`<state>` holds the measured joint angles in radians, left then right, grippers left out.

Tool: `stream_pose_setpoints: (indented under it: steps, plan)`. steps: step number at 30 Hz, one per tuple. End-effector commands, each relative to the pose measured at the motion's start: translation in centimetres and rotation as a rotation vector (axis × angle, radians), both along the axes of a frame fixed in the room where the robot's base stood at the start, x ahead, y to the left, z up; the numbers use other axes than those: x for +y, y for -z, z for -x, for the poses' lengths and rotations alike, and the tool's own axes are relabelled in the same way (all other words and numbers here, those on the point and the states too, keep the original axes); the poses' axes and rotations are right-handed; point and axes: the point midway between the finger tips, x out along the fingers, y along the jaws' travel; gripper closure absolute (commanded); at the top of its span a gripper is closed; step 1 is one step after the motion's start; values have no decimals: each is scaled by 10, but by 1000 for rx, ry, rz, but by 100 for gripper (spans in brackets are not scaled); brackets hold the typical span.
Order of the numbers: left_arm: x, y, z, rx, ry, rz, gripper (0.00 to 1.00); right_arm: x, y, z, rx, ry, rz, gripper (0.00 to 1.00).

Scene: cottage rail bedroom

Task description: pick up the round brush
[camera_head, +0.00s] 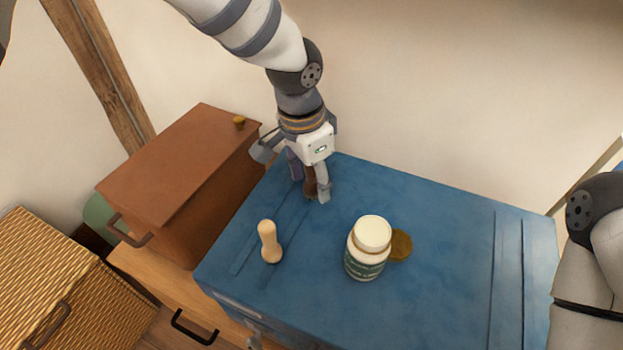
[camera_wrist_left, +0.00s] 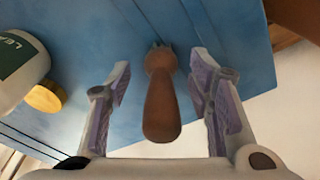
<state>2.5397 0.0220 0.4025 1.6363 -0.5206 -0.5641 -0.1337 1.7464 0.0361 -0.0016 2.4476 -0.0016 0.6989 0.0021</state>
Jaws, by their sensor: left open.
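A brown, rounded-handled thing that looks like the round brush (camera_head: 310,186) is at the back left of the blue chest top, mostly hidden by my left gripper (camera_head: 309,180). In the left wrist view the brush (camera_wrist_left: 162,105) lies between the two fingers of the left gripper (camera_wrist_left: 160,78), its thick handle toward the palm and its small, dark, ragged end away from it. The left fingers are open, one on each side, with visible gaps to the handle. My right gripper is out of view.
The blue chest (camera_head: 440,290) also bears a pale wooden peg-like piece (camera_head: 269,243), a white jar with a green label (camera_head: 367,250) and a yellow-brown disc (camera_head: 401,245) beside it. A brown box (camera_head: 175,170) stands left. The chest's right part is clear.

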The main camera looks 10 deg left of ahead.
Motion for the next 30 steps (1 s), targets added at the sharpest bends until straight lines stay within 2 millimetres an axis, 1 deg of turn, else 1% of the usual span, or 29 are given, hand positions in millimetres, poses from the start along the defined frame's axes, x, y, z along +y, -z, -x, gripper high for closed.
stream_pose_setpoints:
  steps: [1, 2, 8, 9, 11, 12, 15, 23, 25, 28, 29, 30]
  plan:
    - [0, 8, 0, 3, 1, -1, 52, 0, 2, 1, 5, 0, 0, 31]
    - [-1, 10, 0, 2, 1, -1, 52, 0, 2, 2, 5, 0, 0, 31]
    - [-1, 9, -1, -1, 0, 0, 52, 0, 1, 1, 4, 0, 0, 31]
    - [-1, 9, -1, -1, 0, 0, 57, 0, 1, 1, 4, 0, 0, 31]
    - [-1, 9, -1, -1, 0, -1, 70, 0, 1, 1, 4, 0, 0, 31]
    - [-1, 9, -1, -1, 0, -1, 80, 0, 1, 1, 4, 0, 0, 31]
    - [-1, 9, -1, -1, 0, -1, 100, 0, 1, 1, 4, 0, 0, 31]
    - [-1, 9, -1, -1, 0, -1, 100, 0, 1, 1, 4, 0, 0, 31]
    - [-1, 6, -1, -1, -1, 0, 100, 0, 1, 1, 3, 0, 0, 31]
    - [-1, -5, -2, -3, -1, 0, 100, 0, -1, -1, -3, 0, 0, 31]
    - [-1, -11, -2, -4, -2, 2, 100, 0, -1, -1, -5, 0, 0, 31]
    - [-1, -20, -2, -5, -2, 2, 100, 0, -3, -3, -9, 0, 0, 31]
